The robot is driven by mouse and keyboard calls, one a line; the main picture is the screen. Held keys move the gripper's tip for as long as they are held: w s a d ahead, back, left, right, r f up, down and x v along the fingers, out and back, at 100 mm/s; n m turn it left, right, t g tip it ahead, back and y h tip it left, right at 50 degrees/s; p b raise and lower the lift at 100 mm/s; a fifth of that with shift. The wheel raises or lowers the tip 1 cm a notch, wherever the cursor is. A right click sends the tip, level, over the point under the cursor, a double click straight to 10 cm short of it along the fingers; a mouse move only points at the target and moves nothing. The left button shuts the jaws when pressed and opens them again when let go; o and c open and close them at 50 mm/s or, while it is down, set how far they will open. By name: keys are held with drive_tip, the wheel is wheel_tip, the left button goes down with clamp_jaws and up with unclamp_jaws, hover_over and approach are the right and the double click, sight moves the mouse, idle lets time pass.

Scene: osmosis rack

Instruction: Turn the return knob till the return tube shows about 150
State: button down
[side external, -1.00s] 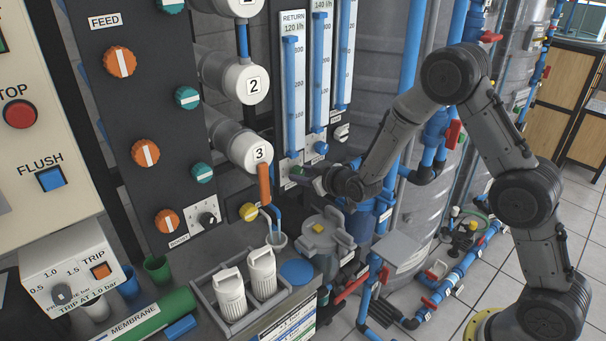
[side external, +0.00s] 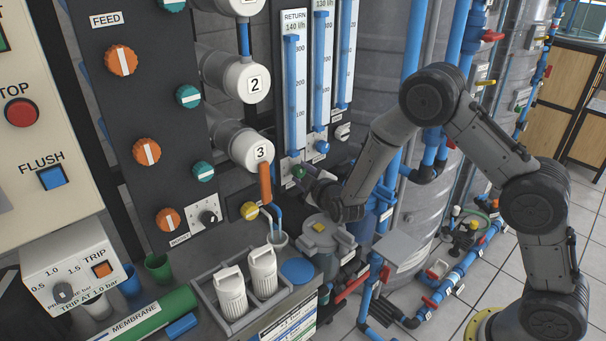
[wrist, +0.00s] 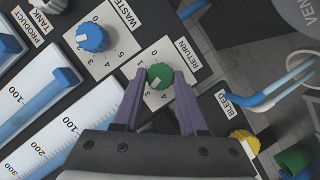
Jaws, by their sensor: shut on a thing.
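The green return knob (wrist: 159,76) sits on a white dial plate marked RETURN in the wrist view. My gripper (wrist: 158,80) is shut on it, one finger on each side. In the side view the knob (side external: 299,171) shows below the tubes, with my gripper (side external: 307,176) reaching it from the right. The return tube (side external: 292,95) is the leftmost of the tubes. Its label (side external: 294,22) reads 140 l/h. The blue float level is too small to read against the scale.
The blue waste knob (wrist: 92,37) is beside the return dial. A yellow bleed knob (wrist: 244,143) and blue tubing (wrist: 285,85) lie to the right. A grey lidded housing (side external: 322,232) stands below my wrist.

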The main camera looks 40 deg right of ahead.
drive_tip(key=shift+n, duration=0.5)
drive_tip(key=shift+c, duration=2.2)
unclamp_jaws()
drive_tip(key=shift+a, duration=0.1)
drive_tip(key=v, duration=1.3)
drive_tip(key=shift+s+a+f, duration=0.15)
drive_tip(key=shift+s+a, duration=0.1)
drive_tip(key=shift+s, duration=0.15)
